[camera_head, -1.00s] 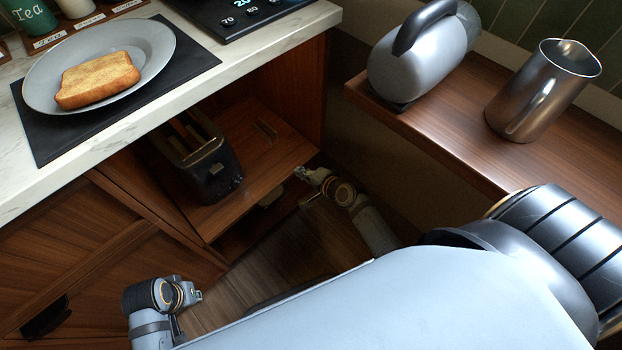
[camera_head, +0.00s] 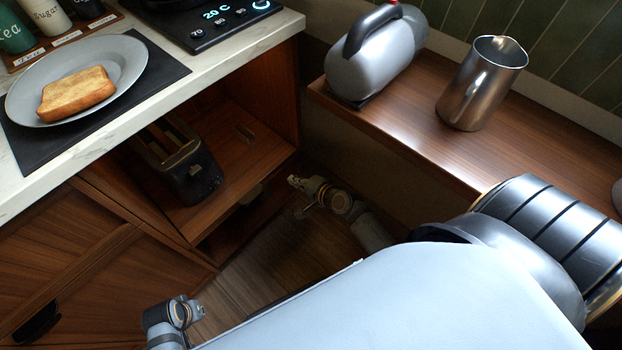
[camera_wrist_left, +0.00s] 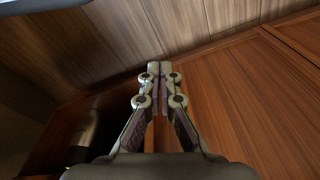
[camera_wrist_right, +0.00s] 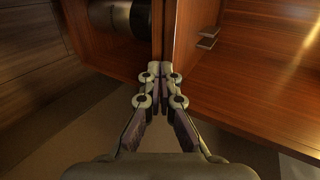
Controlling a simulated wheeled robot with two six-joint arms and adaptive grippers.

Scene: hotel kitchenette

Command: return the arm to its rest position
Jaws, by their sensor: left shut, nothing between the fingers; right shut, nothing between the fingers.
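My right gripper (camera_head: 293,181) is shut and empty, low beside the open cabinet shelf in the head view. Its closed fingers (camera_wrist_right: 160,72) fill the middle of the right wrist view, in front of the edge of a wooden panel. Part of my left arm (camera_head: 170,318) shows at the bottom left of the head view, near the cabinet front. In the left wrist view my left gripper (camera_wrist_left: 160,70) is shut with nothing in it, over wooden surfaces.
A black toaster (camera_head: 182,172) stands on the open cabinet shelf (camera_head: 262,150). Above, the counter holds a plate (camera_head: 125,62) with toast (camera_head: 76,94). A grey kettle (camera_head: 370,62) and a metal pitcher (camera_head: 478,90) stand on the right-hand wooden ledge (camera_head: 420,130). Dark floor lies between.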

